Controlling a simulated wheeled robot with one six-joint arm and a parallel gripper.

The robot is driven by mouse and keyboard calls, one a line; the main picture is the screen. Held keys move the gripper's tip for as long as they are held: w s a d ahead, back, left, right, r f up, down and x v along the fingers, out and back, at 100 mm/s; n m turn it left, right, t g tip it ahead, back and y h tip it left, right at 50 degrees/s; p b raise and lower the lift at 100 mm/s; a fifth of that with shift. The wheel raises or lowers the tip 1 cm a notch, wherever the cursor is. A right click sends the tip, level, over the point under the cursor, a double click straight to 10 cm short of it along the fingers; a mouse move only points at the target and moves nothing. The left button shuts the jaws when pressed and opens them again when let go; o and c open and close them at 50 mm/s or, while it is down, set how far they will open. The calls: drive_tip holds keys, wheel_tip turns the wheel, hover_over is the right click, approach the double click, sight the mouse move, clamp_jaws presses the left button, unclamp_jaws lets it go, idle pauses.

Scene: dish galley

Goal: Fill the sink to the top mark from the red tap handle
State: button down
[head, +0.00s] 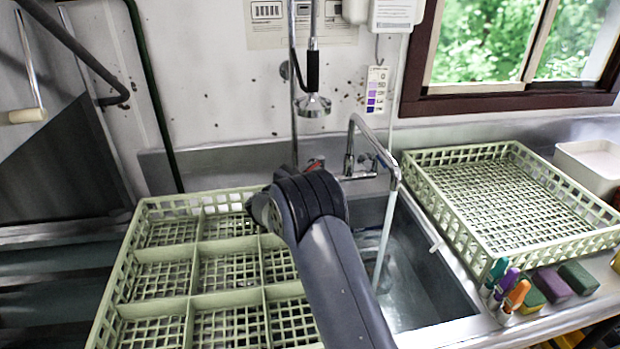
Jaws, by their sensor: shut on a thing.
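The red tap handle (315,163) shows as a small red patch at the back of the sink, just above my wrist. My gripper (308,172) is at this handle and shut on it; my dark wrist hides most of the fingers and the grip. The chrome spout (360,122) arches over the sink (455,300). A pale stream of water (385,238) runs from its end into the basin. Water (402,290) lies in the sink, its level hard to judge. My arm covers the sink's left part. I cannot make out the top mark clearly.
A divided pale green rack (150,205) stands left of the sink, and an open one (430,195) stands right. Coloured bottles (515,295) and sponges (552,285) sit at the right front. A spray head (313,105) hangs above the tap.

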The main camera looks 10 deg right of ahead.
drive_tip(key=shift+s+d+n+t+y+b, duration=0.2)
drive_tip(key=shift+n+t+y+b, duration=0.35)
drive_tip(key=shift+b, duration=0.3)
drive_tip(key=shift+s+d+n+t+y+b, duration=0.15)
drive_tip(key=shift+n+t+y+b, duration=0.25)
drive_tip(key=shift+y+b, duration=0.35)
drive_tip(key=shift+r, duration=0.1)
drive_tip(key=c, duration=1.4)
unclamp_jaws()
drive_tip(key=shift+c, duration=0.2)
drive_tip(key=b+v, duration=0.2)
drive_tip(key=v, duration=0.8)
drive_tip(key=shift+s+a, duration=0.25)
drive_tip(key=shift+s, duration=0.05)
drive_tip(key=shift+c, duration=0.2)
